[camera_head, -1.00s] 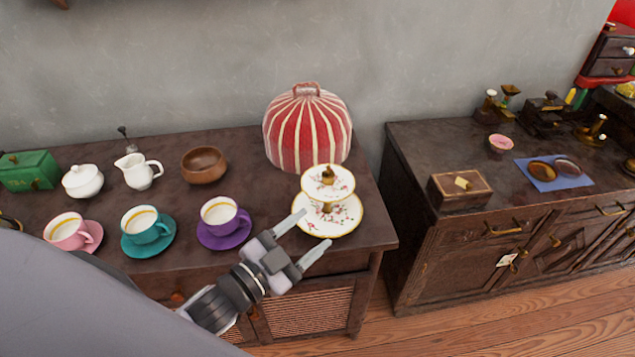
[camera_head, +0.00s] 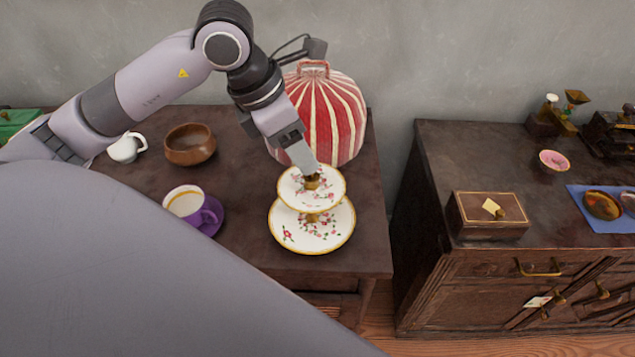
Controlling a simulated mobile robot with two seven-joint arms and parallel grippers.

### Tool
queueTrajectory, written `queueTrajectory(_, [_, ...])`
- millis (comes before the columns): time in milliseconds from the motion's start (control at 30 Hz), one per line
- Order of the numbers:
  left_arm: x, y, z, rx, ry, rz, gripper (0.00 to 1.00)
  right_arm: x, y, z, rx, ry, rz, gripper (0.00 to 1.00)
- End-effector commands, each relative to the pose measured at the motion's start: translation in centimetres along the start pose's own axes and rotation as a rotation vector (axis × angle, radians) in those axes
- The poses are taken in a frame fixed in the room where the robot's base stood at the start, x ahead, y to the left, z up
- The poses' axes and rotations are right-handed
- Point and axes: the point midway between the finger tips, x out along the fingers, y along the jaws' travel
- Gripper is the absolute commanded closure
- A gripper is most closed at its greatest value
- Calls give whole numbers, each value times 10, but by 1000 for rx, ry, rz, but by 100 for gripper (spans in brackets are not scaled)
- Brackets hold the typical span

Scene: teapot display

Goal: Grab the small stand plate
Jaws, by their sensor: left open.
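The two-tier stand has a small upper plate (camera_head: 328,196) and a larger lower plate (camera_head: 337,238), both white with red flowers and gold rims. A gold post and knob (camera_head: 312,182) rise through the middle. The stand is upright near the right end of the left cabinet top. My left gripper (camera_head: 308,170) reaches down from above and behind, its open fingers at the knob over the small plate. The near finger hides part of the knob, and I cannot tell whether the fingers touch it. My right gripper is not in view.
A red-striped cosy (camera_head: 345,115) stands close behind my gripper. A gap separates the right cabinet, which bears a wooden box (camera_head: 488,215).

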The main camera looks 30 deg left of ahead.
Motion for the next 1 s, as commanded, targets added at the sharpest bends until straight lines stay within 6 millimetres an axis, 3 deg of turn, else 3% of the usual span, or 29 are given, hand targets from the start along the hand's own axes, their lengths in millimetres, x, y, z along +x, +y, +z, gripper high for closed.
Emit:
queueTrajectory(533, [62,3,-12,-1,6,10,41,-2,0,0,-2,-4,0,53])
queueTrajectory(833, [68,4,-12,0,4,12,41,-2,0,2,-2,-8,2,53])
queueTrajectory(867, [68,4,-12,0,4,12,44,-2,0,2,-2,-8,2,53])
queueTrajectory(1000, [68,4,-12,0,4,11,89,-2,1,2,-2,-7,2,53])
